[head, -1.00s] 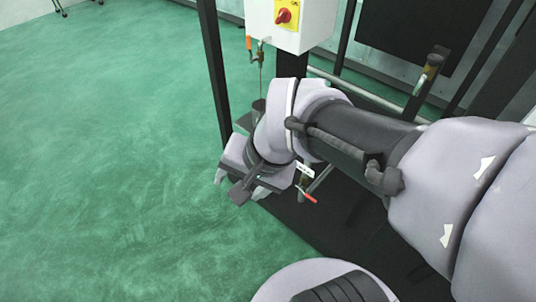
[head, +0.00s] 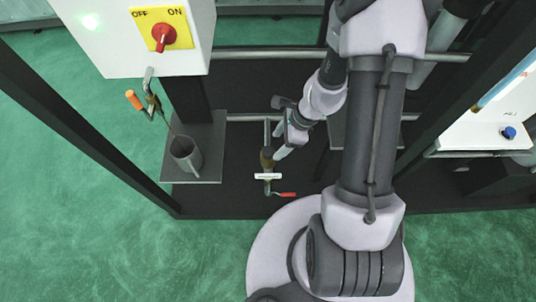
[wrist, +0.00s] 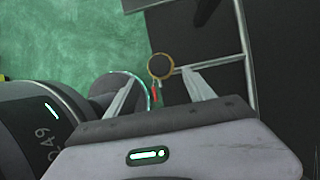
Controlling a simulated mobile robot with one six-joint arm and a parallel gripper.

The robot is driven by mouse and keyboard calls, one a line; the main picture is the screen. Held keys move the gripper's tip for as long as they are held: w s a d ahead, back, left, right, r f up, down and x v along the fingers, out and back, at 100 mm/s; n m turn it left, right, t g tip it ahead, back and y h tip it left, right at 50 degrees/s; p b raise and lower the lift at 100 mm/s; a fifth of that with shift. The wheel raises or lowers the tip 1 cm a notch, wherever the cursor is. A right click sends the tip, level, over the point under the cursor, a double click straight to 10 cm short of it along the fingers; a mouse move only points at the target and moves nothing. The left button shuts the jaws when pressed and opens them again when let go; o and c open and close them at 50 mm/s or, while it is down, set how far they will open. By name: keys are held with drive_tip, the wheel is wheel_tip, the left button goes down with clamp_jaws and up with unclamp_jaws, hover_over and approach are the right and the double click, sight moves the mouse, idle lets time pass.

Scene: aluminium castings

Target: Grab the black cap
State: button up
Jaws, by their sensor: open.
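A round dark disc with a brass-coloured rim (wrist: 161,66), which looks like the black cap, shows in the wrist view between and just beyond my fingertips. In the head view it seems to be the top of the small upright valve (head: 267,159) with a white tag and a red lever (head: 285,194). My gripper (head: 277,152) is close beside the top of this valve, partly hidden by its own wrist. In the wrist view my gripper (wrist: 162,72) is open, with one finger on each side of the disc. I cannot tell whether a finger touches it.
A white box with a red switch (head: 162,37) hangs at the upper left. Below it, a grey cup (head: 186,153) stands on a dark shelf (head: 203,180) near an orange-handled tap (head: 134,101). Black frame posts flank the area. Green floor lies open at the left.

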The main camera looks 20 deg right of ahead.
sight(269, 151)
drive_tip(key=b+x, duration=0.1)
drive_tip(key=x, duration=0.1)
drive_tip(key=b+x, duration=0.2)
drive_tip(key=x, duration=0.1)
drive_tip(key=shift+w+a, duration=0.1)
drive_tip(key=shift+a, duration=0.2)
drive_tip(key=shift+r, duration=0.1)
clamp_jaws()
